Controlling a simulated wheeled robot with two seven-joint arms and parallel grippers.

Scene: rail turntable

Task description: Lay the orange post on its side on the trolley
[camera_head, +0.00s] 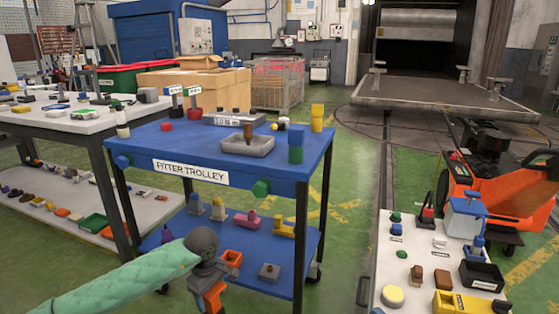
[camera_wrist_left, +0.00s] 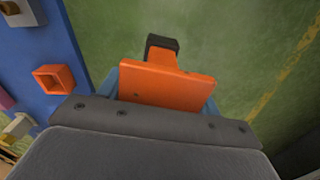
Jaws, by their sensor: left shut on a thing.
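The blue trolley (camera_head: 270,172), labelled FITTER TROLLEY, stands in the middle of the head view with a top deck and a lower shelf. My left gripper (camera_head: 209,283) hangs low in front of the trolley, below top-deck height and near its lower shelf. It is shut on the orange post (camera_head: 212,298). In the left wrist view, the post (camera_wrist_left: 165,88) shows as a broad orange face with a dark end beyond it, out over the green floor. The jaws largely hide where they grip it. My right gripper is not in view.
The top deck holds a grey tray (camera_head: 246,146), a blue-and-green stack (camera_head: 296,145) and a yellow post (camera_head: 317,117). The deck's front left is mostly clear. An open orange box (camera_head: 232,258) sits on the lower shelf. A white bench (camera_head: 410,270) with several parts stands at right.

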